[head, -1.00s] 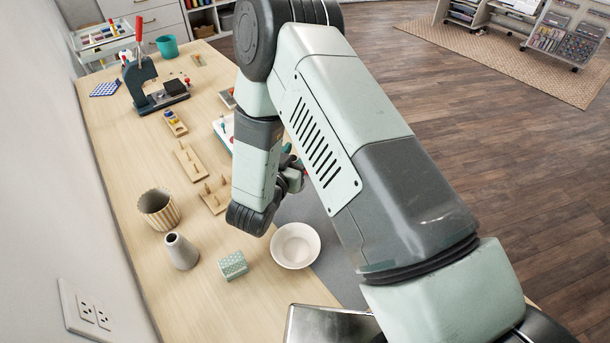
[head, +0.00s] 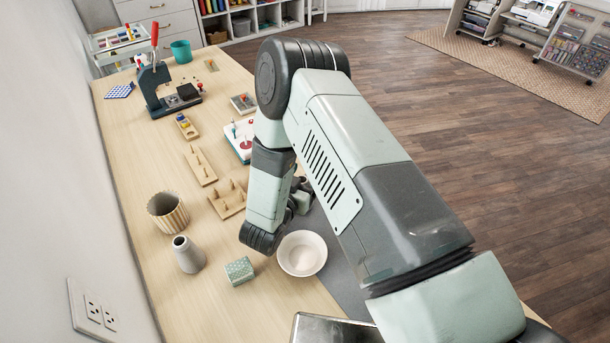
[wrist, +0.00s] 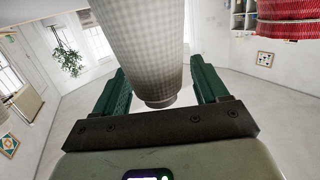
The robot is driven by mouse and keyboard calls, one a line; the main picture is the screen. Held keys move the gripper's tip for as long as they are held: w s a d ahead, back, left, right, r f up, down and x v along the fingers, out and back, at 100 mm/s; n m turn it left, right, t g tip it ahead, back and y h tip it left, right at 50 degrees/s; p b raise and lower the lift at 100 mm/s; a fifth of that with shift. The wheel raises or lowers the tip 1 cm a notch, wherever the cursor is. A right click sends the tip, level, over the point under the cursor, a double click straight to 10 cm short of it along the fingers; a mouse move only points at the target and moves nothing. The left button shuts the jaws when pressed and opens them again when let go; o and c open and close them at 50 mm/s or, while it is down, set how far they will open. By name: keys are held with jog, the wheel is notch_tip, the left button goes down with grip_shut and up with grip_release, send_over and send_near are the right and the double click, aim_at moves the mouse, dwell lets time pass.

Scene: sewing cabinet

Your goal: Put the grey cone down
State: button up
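In the wrist view a pale grey cone (wrist: 145,45) with a fine checked surface stands between the two green fingers. Its narrow end faces the palm, and its far part runs out of the top of the picture. My gripper (wrist: 160,75) appears shut on it, with one finger along each side. In the head view my gripper (head: 301,196) is mostly hidden behind my arm, above the right side of the table near the white bowl (head: 302,254). I cannot make out the cone clearly there.
A green patterned box (head: 239,271), a grey vase (head: 188,254) and a striped pot (head: 168,212) stand left of the bowl. Wooden peg boards (head: 200,165) lie farther back. A red ribbed object (wrist: 290,18) shows in the wrist view. The table's left front is clear.

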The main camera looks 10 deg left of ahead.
jog(key=shift+r, duration=0.15)
jog(key=v, duration=0.7)
jog(key=shift+s, duration=0.25)
jog(key=shift+w, duration=0.1)
